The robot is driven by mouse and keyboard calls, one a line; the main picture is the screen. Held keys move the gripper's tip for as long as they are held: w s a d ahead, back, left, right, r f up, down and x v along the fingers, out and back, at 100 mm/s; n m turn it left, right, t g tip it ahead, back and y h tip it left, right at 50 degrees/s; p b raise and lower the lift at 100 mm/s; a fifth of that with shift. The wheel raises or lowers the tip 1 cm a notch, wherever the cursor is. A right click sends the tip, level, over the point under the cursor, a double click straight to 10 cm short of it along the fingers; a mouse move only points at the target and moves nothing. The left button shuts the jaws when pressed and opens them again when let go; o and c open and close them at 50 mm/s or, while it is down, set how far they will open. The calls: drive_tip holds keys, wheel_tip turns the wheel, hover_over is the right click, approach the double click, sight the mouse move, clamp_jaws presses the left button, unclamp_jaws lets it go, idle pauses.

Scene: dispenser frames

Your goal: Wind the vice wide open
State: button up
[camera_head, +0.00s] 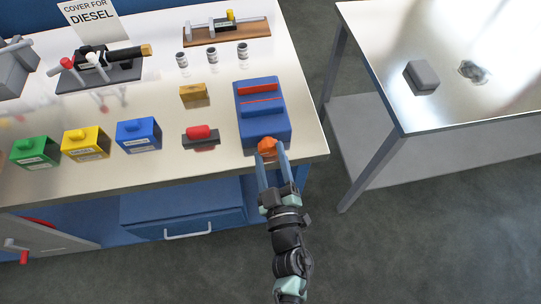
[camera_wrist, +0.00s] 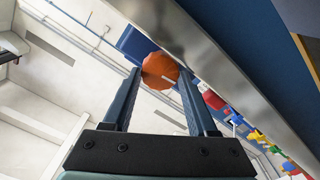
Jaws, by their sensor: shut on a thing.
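The blue vice (camera_head: 262,124) stands at the right front corner of the bench, with two red jaw strips (camera_head: 262,89) on top and a narrow gap between them. Its orange knob (camera_head: 267,145) faces the front edge; it also shows in the wrist view (camera_wrist: 160,69), with part of the blue body behind it. My gripper (camera_head: 269,152) reaches in from the front, and its two blue fingers are shut on the orange knob, one on each side. In the wrist view the fingertips (camera_wrist: 160,76) lie at the knob's left and right edges.
The bench's front edge (camera_head: 165,187) runs close below my fingers. Left of the vice are a red-topped block (camera_head: 201,134), a yellow-brown block (camera_head: 193,93) and blue (camera_head: 139,134), yellow and green boxes. A second table (camera_head: 450,110) stands right, across a floor gap.

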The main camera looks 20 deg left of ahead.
idle(0.3)
drive_tip(key=o, duration=1.4)
